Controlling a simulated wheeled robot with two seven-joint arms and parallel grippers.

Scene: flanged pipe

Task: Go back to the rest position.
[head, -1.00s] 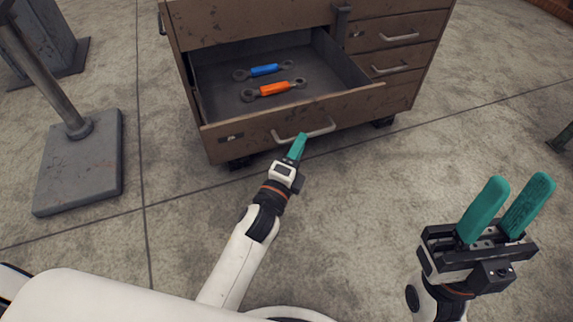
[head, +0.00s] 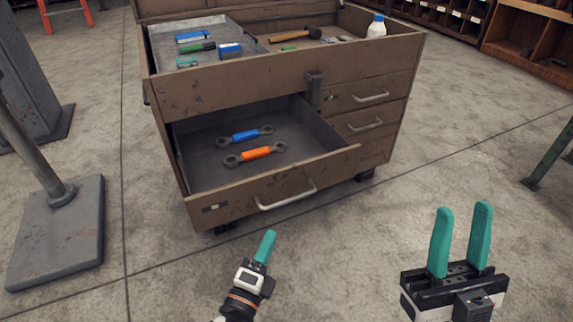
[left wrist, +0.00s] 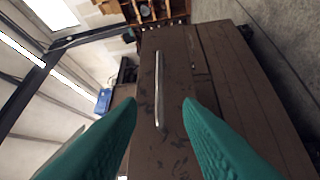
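My left gripper (head: 264,247) is in front of the open lower drawer (head: 330,161), apart from its handle (head: 287,196). In the left wrist view its two teal fingers (left wrist: 160,120) are spread with nothing between them, and a drawer handle (left wrist: 158,90) shows beyond them. My right gripper (head: 459,242) is at the lower right in the head view, fingers up, open and empty, over bare floor. The open drawer holds a blue-handled wrench (head: 245,135) and an orange-handled wrench (head: 254,154).
The brown tool cabinet (head: 225,91) stands on casters. Its top holds a hammer (head: 295,34), a white bottle (head: 377,27) and several small items. A grey post base (head: 60,240) stands at left. Wooden shelving (head: 535,45) is at the back right.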

